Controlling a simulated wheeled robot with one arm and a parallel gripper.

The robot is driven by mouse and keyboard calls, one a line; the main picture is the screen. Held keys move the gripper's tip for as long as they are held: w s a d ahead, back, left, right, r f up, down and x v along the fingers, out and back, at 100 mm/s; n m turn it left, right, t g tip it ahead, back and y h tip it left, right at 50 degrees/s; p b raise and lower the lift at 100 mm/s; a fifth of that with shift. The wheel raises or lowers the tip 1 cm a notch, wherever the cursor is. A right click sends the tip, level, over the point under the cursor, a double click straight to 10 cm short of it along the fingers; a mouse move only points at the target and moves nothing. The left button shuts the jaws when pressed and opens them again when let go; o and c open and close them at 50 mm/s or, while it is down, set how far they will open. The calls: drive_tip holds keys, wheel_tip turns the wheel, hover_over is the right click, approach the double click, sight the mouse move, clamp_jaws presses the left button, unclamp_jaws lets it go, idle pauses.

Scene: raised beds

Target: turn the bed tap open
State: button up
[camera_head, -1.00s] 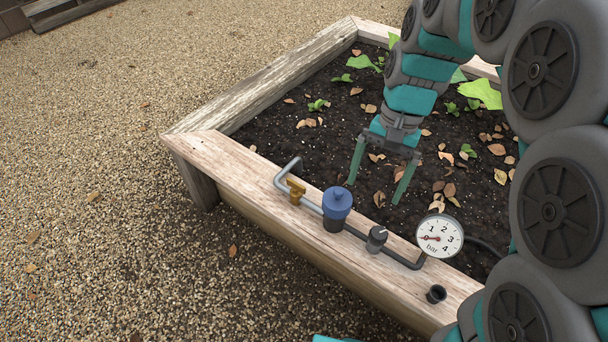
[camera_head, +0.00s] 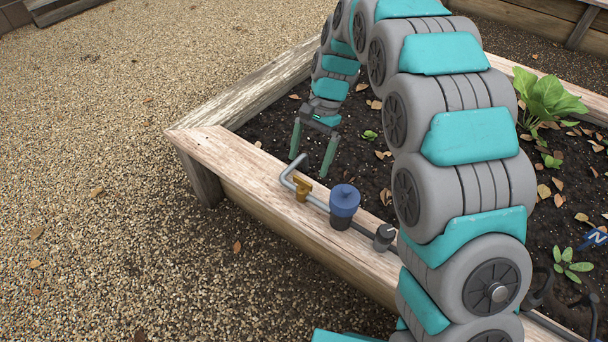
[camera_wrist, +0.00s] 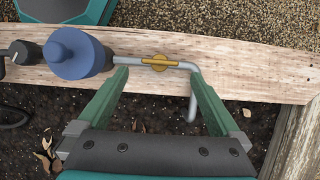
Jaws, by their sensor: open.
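The bed tap (camera_head: 303,188) is a small brass valve with a flat yellow lever on a grey pipe (camera_head: 287,171) along the raised bed's near plank. In the wrist view the tap's lever (camera_wrist: 160,62) lies along the pipe, seen between my fingers and beyond their tips. My gripper (camera_head: 312,160) is open and empty, fingers pointing down, just behind the tap on the soil side. In the wrist view my gripper (camera_wrist: 160,80) has its two green fingers spread on either side of the lever, apparently not touching it.
A blue-capped filter (camera_head: 344,203) and a dark knob (camera_head: 385,235) stand on the same pipe, right of the tap. The wooden bed edge (camera_head: 240,165) surrounds soil with leaves and a leafy plant (camera_head: 547,97). Gravel (camera_head: 110,200) in front is clear.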

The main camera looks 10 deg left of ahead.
sight(303, 184)
drive_tip(key=x, duration=0.5)
drive_tip(key=shift+s+f, duration=0.1)
drive_tip(key=shift+f, duration=0.2)
drive_tip(key=c, duration=1.3)
